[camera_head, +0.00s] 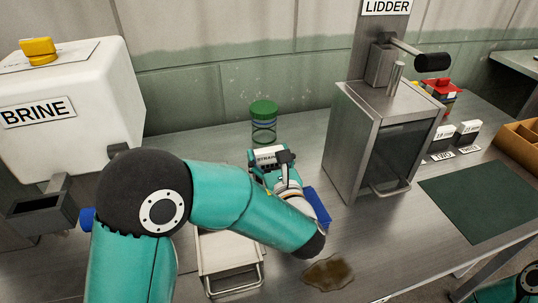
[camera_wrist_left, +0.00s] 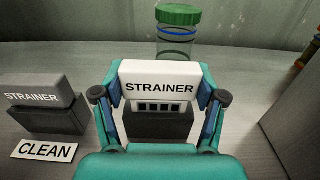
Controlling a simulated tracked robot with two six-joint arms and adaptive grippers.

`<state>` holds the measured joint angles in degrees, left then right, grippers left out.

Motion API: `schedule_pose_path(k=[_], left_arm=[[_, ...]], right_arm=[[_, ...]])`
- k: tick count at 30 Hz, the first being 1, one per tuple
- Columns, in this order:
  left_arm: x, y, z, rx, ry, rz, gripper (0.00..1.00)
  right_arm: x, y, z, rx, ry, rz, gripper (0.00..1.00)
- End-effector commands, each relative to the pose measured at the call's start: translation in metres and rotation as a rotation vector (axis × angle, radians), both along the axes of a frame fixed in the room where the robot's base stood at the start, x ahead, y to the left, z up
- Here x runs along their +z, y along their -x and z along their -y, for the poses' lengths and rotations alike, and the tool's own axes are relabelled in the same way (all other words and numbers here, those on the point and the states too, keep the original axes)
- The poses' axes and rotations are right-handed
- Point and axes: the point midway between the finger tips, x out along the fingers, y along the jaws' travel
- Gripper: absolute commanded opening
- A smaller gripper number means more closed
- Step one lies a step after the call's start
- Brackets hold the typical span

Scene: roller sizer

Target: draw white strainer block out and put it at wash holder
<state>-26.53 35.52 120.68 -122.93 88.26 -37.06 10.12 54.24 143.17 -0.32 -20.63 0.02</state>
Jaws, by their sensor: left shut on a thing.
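The white strainer block (camera_wrist_left: 160,88), lettered STRAINER with a row of dark slots below, is in the middle of the left wrist view. My left gripper (camera_wrist_left: 160,98) is shut on it, one finger at each side. A dark holder (camera_wrist_left: 158,128) shows directly below the block; I cannot tell whether the block still sits in it. In the head view the block (camera_head: 264,154) is partly hidden by my left gripper (camera_head: 272,162). No holder marked wash is readable. My right gripper is out of view.
A grey strainer block (camera_wrist_left: 32,88) sits in a dark holder by a CLEAN label (camera_wrist_left: 44,151). A green-lidded jar (camera_head: 263,122) stands behind my gripper. The steel LIDDER machine (camera_head: 352,140) is to the right. A brown puddle (camera_head: 328,272) lies in front.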

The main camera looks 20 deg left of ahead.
Motion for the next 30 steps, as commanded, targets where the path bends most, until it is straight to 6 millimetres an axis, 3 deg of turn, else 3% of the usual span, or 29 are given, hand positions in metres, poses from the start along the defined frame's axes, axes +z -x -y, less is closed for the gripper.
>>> schedule_pose_path(k=[19, 20, 21, 24, 30], left_arm=[[-0.017, 0.000, 0.000, 0.000, 0.000, 0.000, 0.36], [-0.016, 0.000, 0.000, 0.000, -0.001, 0.001, 0.76], [-0.015, 0.000, 0.000, 0.000, -0.001, 0.001, 0.83], [-0.015, 0.000, 0.000, 0.000, 0.000, 0.000, 1.00], [-0.015, 0.000, 0.000, 0.000, 0.000, 0.000, 1.00]], right_arm=[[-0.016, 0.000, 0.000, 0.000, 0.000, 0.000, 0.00], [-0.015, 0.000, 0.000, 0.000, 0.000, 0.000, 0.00], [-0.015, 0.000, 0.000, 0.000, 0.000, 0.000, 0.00], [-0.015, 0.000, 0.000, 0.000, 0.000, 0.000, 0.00], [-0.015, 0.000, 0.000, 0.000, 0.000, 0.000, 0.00]])
